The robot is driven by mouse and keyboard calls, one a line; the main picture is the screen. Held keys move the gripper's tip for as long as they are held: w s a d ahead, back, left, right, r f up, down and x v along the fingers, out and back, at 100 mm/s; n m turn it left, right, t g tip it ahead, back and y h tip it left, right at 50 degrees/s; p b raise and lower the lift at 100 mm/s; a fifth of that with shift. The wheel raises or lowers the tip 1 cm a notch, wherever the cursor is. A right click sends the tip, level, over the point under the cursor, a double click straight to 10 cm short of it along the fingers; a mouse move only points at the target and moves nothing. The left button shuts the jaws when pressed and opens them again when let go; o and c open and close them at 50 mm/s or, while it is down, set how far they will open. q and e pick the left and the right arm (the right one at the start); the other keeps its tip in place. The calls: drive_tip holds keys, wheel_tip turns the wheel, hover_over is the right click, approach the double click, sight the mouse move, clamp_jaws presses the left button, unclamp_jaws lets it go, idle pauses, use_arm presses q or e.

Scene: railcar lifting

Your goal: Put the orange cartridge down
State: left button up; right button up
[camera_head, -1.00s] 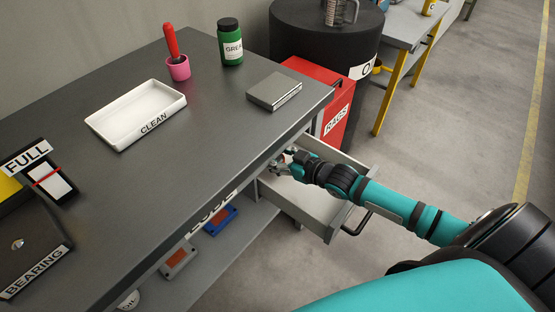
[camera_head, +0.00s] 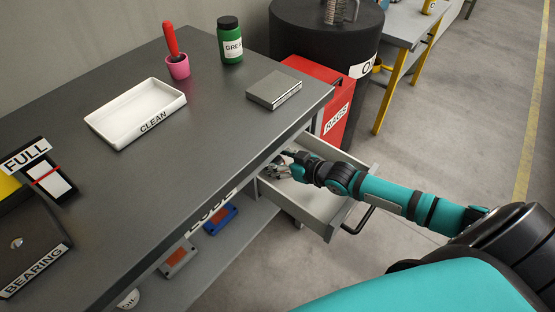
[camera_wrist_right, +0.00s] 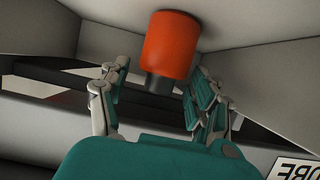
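The orange cartridge (camera_wrist_right: 170,45) shows in the right wrist view, with a short dark end (camera_wrist_right: 159,85) facing my right gripper. It lies in the corner of pale walls, just beyond the fingertips. My right gripper (camera_wrist_right: 156,72) is open, one finger on each side of the dark end, with a visible gap on the left side. In the head view my right gripper (camera_head: 281,167) is inside the pulled-out drawer (camera_head: 325,208), partly under the bench edge. The cartridge cannot be made out in the head view. My left gripper is not in view.
The dark bench top (camera_head: 200,150) carries a white CLEAN tray (camera_head: 110,135), a grey box (camera_head: 274,91), a green grease jar (camera_head: 230,45) and a pink cup (camera_head: 178,68). A red RAGS bin (camera_head: 335,110) stands behind the drawer. A lower shelf (camera_head: 235,240) holds small blocks.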

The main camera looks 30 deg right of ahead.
sight(281, 161)
drive_tip(key=shift+s+r, duration=0.1)
drive_tip(key=shift+r, duration=0.05)
drive_tip(key=p+v, duration=0.1)
drive_tip(key=v, duration=0.5)
drive_tip(key=shift+s+d+r, duration=0.15)
drive_tip(key=shift+s, duration=0.2)
drive_tip(key=shift+s+d+r, duration=0.1)
drive_tip(key=shift+s+r, duration=0.05)
drive_tip(key=shift+s, duration=0.1)
drive_tip(key=shift+w, duration=0.1)
